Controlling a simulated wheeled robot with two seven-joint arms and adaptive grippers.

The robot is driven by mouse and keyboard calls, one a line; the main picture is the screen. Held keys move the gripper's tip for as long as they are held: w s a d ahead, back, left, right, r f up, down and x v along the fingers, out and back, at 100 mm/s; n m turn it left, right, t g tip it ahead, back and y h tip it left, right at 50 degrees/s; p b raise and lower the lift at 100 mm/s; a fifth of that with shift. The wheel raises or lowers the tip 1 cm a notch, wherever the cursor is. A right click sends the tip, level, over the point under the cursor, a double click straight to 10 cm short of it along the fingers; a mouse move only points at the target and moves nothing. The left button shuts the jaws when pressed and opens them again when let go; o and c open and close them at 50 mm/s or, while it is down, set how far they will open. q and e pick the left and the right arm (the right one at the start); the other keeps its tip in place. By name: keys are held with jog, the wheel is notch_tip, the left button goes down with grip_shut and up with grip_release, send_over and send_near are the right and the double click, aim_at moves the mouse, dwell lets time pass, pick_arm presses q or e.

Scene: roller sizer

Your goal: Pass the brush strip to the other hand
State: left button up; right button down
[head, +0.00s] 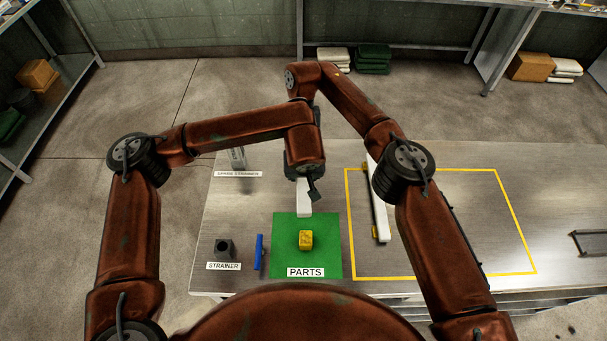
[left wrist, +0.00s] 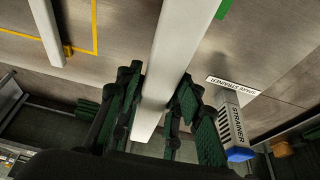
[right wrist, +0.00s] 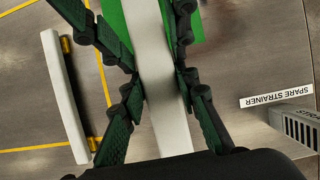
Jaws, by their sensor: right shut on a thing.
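The brush strip (head: 304,196) is a long pale bar held above the table, its lower end showing over the green mat's back edge. In the right wrist view, my right gripper (right wrist: 160,75) is shut on the strip (right wrist: 148,32), with fingers against both sides. In the left wrist view, the strip (left wrist: 185,35) runs between the fingers of my left gripper (left wrist: 160,92), which stands open around it. In the head view, my left wrist hides most of the strip and my right gripper.
The green PARTS mat (head: 285,250) carries a yellow block (head: 305,240). A blue bar (head: 259,252) and a dark strainer block (head: 224,248) lie left of it. A grey spare strainer (head: 237,158) stands behind. Another pale bar (head: 378,205) lies inside the yellow outline (head: 440,276).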

pick_arm(q)
grip_shut()
pick_arm(e)
jog(key=c, duration=1.4)
grip_release()
jog(key=shift+r, duration=0.15)
